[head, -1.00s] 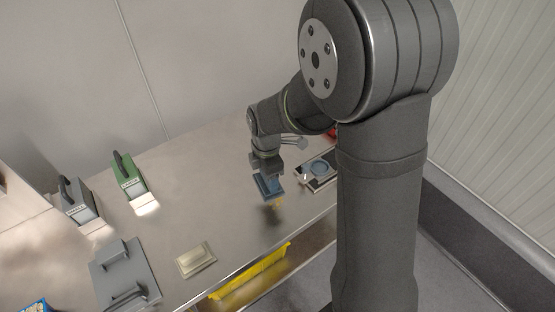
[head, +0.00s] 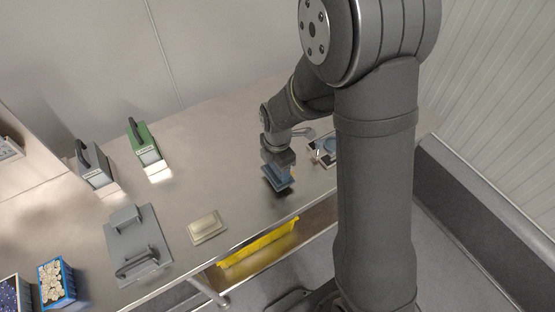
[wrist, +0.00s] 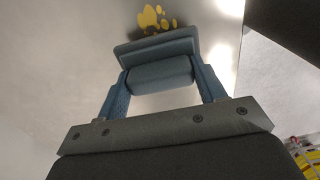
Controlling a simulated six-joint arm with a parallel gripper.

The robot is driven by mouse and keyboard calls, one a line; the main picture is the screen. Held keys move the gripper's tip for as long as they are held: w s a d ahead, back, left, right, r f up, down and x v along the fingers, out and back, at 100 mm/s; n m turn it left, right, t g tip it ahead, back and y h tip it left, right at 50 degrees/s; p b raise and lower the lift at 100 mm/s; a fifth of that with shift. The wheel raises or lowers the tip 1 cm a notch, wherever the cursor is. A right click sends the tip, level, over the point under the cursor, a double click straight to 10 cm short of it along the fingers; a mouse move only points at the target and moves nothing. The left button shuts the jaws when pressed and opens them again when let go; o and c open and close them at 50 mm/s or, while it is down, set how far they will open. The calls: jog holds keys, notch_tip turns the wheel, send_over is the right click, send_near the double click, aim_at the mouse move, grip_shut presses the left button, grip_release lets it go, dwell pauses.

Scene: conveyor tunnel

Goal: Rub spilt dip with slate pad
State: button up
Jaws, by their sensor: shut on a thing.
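The slate pad (head: 279,183) is a blue-grey block with a handle. My gripper (head: 278,167) is shut on that handle and holds the pad low over the bench, right of centre. In the wrist view the pad (wrist: 157,46) sits across the ends of my gripper's fingers (wrist: 160,78). The spilt dip (wrist: 153,18) is several yellow blotches just beyond the pad's far edge in that view. In the head view the dip is hidden by the pad. I cannot tell whether the pad touches the bench.
A cream block (head: 207,227) and a grey plate with handles (head: 139,246) lie left on the bench (head: 205,165). Green (head: 145,148) and grey (head: 94,165) handled boxes stand behind. A dish device (head: 325,150) is right of the pad. A yellow tray (head: 258,249) sits below the front edge.

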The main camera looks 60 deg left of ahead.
jog(key=shift+f, duration=0.45)
jog(key=shift+w+f, duration=0.85)
jog(key=shift+w, duration=0.15)
jog(key=shift+c, duration=0.4)
jog(key=shift+w, duration=0.4)
jog(key=shift+w+f, duration=0.1)
jog(key=shift+w, duration=0.25)
jog(key=shift+w+r, duration=0.15)
jog(key=shift+w, duration=1)
jog(key=shift+w+r, duration=0.1)
jog(key=shift+w, duration=1)
jog(key=shift+f, duration=0.15)
jog(key=shift+s, duration=0.55)
jog(key=shift+s+f, duration=0.1)
jog(key=shift+s, duration=0.25)
jog(key=shift+s+r, duration=0.2)
jog(key=shift+s, duration=1.25)
jog(key=shift+s+f, duration=0.15)
jog(key=shift+s, duration=1.4)
jog(key=shift+s+r, duration=0.15)
jog(key=shift+r, duration=4)
